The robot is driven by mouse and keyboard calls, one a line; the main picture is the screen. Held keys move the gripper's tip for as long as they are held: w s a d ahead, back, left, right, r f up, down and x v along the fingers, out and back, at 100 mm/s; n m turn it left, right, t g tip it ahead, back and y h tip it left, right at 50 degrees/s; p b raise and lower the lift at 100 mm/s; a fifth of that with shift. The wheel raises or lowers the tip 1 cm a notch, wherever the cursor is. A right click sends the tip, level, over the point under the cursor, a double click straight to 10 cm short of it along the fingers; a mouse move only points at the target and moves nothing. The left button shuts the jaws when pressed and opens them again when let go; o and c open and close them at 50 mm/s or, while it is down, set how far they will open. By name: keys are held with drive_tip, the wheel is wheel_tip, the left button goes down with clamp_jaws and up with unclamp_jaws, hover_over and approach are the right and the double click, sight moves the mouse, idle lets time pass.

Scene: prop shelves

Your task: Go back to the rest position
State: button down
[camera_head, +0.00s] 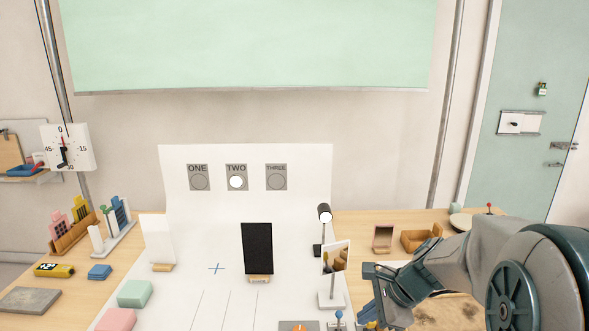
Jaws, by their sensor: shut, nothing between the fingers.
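My gripper (370,314) is at the lower right, at the end of my grey and dark teal arm, which reaches in from the right edge. It is shut and holds nothing that I can see. It points down over the table, just right of the small stand with a picture card (336,257). Its fingertips are small and partly hidden by the wrist.
A white backdrop has panels ONE, TWO and THREE; the disc under TWO (236,182) is white. A black panel (257,248), lamp (324,213), green block (135,293) and pink block (116,320) stand before it. Open boxes (421,240) are behind my arm.

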drive_tip(key=s+r+n+h, duration=0.2)
drive_tip(key=s+n, duration=0.6)
drive_tip(key=n, duration=0.1)
drive_tip(key=s+r+n+h, duration=0.3)
drive_tip(key=s+n, duration=0.5)
drive_tip(key=shift+a+n, duration=0.25)
drive_tip(key=shift+n, duration=0.15)
